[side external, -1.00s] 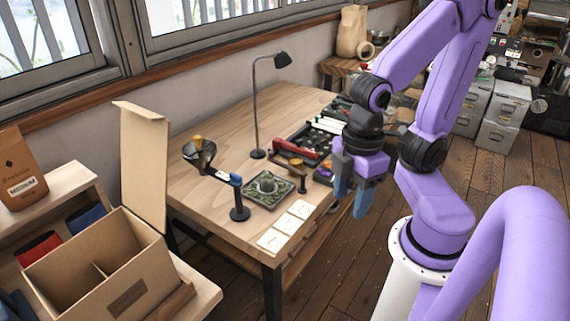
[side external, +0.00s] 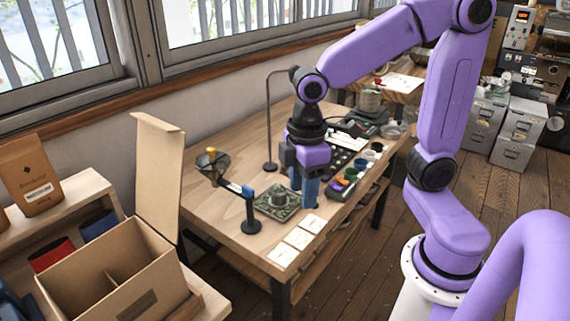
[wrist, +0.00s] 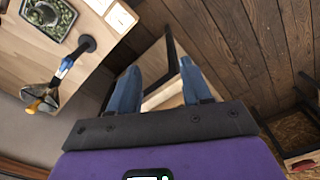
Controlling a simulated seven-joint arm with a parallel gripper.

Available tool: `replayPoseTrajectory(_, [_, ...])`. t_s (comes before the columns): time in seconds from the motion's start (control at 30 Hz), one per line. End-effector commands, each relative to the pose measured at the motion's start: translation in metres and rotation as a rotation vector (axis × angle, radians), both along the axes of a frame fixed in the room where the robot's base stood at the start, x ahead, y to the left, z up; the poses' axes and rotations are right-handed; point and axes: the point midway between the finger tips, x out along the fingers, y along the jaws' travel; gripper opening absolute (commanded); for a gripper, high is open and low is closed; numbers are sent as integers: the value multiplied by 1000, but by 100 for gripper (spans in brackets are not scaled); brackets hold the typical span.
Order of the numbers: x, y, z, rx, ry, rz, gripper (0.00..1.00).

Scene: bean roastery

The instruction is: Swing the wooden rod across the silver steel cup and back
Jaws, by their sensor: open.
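A small grey metallic cup (side external: 278,197) stands in a green patterned square tray (side external: 262,206) on the wooden table. The cup also shows at the top left of the wrist view (wrist: 42,13). I cannot make out the wooden rod for certain; my gripper and wrist cover the table area where a brown bar showed earlier. My gripper (side external: 304,195) is open and points down, just right of the tray in the side view. Nothing shows between its blue fingers in the wrist view (wrist: 160,82).
A dark funnel (side external: 213,165) on a blue-armed stand (side external: 250,215) is left of the tray. White cards (side external: 298,238) lie along the front edge. A black lamp (side external: 270,120) stands behind. An open cardboard box (side external: 110,275) is at front left.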

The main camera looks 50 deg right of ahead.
Motion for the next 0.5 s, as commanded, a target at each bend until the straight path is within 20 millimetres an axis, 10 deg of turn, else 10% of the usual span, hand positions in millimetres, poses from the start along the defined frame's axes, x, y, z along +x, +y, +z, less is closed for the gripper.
replayPoseTrajectory(0.27, [115, -25, 3, -9, 4, -69, 48])
replayPoseTrajectory(0.5, [201, -84, -5, -13, 8, -123, 48])
